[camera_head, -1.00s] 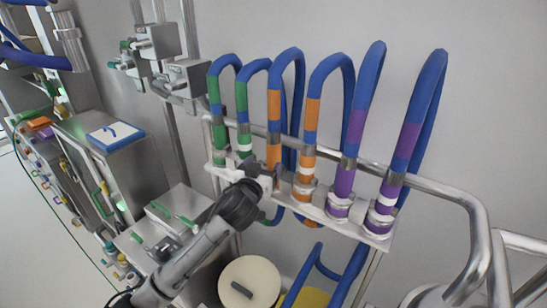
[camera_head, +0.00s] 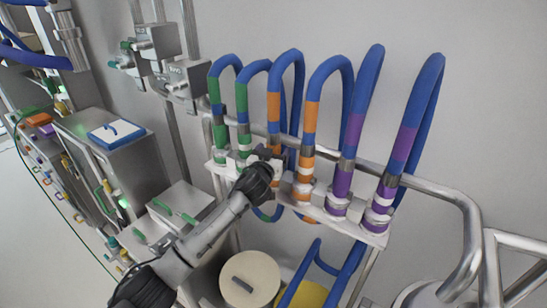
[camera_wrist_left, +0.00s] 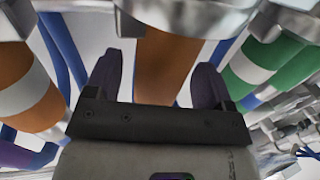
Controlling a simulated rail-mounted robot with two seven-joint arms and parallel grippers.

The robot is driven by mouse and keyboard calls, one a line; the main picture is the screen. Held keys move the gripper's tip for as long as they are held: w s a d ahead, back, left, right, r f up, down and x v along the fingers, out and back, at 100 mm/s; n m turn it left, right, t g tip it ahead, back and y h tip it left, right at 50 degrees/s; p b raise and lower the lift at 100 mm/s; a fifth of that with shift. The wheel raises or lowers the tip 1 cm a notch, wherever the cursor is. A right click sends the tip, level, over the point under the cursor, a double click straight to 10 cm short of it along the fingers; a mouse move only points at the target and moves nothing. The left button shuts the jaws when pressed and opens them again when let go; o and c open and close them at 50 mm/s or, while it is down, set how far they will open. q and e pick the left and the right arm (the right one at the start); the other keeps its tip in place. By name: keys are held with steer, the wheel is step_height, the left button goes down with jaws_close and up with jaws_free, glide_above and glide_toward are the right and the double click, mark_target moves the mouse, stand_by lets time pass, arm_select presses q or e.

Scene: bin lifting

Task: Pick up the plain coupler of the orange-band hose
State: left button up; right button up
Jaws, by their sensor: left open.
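The orange-band hoses hang as two neighbouring blue legs with orange bands. The plain one (camera_head: 274,106) has no white ring that I can see, and its lower end is partly hidden behind my gripper. The other orange-band hose (camera_head: 309,122) carries white rings near its coupler. My left gripper (camera_head: 268,153) is at the plain one's lower end. In the left wrist view the open dark fingers (camera_wrist_left: 157,80) stand on either side of the plain orange section (camera_wrist_left: 165,62), with a gap showing at each side. The white-ringed orange section (camera_wrist_left: 25,90) is to the left there.
Green-band hoses (camera_head: 242,103) stand close on the left and purple-band hoses (camera_head: 352,133) on the right, all along a pale rack (camera_head: 341,222). A metal rail (camera_head: 430,187) runs behind the hoses. A round cream lid (camera_head: 262,271) lies below.

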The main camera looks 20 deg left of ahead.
arm_select(q)
steer(key=shift+w, duration=0.2)
steer(key=shift+c, duration=0.4)
steer(key=c, duration=1.1)
